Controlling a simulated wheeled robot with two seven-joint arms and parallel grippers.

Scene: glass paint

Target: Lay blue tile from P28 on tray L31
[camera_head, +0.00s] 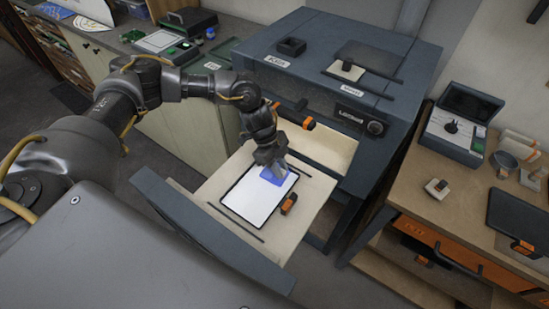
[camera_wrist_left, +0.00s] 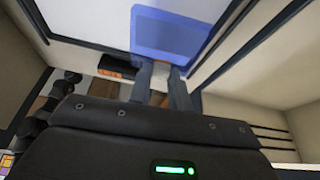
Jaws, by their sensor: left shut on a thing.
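A translucent blue tile (camera_head: 274,175) is at my left gripper's (camera_head: 270,160) fingertips, over the white tray (camera_head: 252,209) with a dark rim. In the left wrist view the blue tile (camera_wrist_left: 175,35) overlaps the tray's white surface (camera_wrist_left: 85,20). My left gripper (camera_wrist_left: 163,78) is shut on the near edge of the tile there. I cannot tell whether the tile touches the tray. The tray lies on a pale pulled-out drawer shelf (camera_head: 200,188). My right gripper is not in view.
The drawer belongs to a grey-blue cabinet (camera_head: 420,62), whose front is close behind the gripper. A small orange and black item (camera_head: 289,204) lies beside the tray. A wooden bench (camera_head: 425,205) stands at the right. Another counter with cases (camera_head: 160,42) is at the back left.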

